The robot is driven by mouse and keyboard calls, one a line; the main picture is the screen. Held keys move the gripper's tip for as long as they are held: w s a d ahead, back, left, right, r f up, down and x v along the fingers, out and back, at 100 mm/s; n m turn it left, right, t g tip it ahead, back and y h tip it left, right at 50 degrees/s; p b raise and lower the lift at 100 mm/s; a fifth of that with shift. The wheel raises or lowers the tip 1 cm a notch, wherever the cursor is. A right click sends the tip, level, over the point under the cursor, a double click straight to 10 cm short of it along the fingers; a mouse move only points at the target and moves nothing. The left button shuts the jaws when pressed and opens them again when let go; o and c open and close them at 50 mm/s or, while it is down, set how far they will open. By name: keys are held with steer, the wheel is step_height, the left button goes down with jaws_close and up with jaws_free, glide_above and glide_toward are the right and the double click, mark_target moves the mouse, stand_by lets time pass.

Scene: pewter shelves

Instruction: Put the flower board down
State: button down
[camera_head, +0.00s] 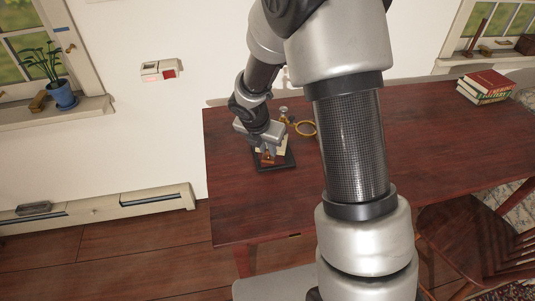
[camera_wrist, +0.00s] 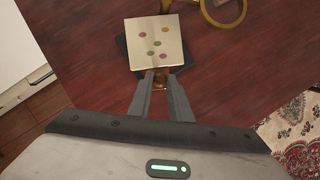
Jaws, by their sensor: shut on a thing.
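The flower board, a cream square with several coloured dots (camera_wrist: 155,43), shows just beyond my fingertips in the wrist view. My gripper (camera_wrist: 161,75) is shut at its near edge, where a small brown piece shows between the fingers. In the head view my gripper (camera_head: 268,153) is low over the left end of the dark red table (camera_head: 235,208), and most of the board is hidden behind it. A dark flat square (camera_wrist: 122,46) lies under the board and sticks out beside it. I cannot tell whether the board touches it.
A gold ring-shaped object (camera_head: 305,128) lies close by on the table, also at the top of the wrist view (camera_wrist: 222,22). A small metallic object (camera_head: 283,112) stands behind my gripper. Stacked books (camera_head: 485,86) lie at the far right. The front left of the table is clear.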

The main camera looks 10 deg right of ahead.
mark_target(267, 154)
steer(key=shift+w+f+b, duration=0.1)
steer(key=shift+f+b, duration=0.6)
steer(key=shift+f, duration=1.05)
steer(key=shift+f, duration=0.15)
steer(key=c, duration=1.6)
jaws_free()
steer(key=shift+c, duration=0.2)
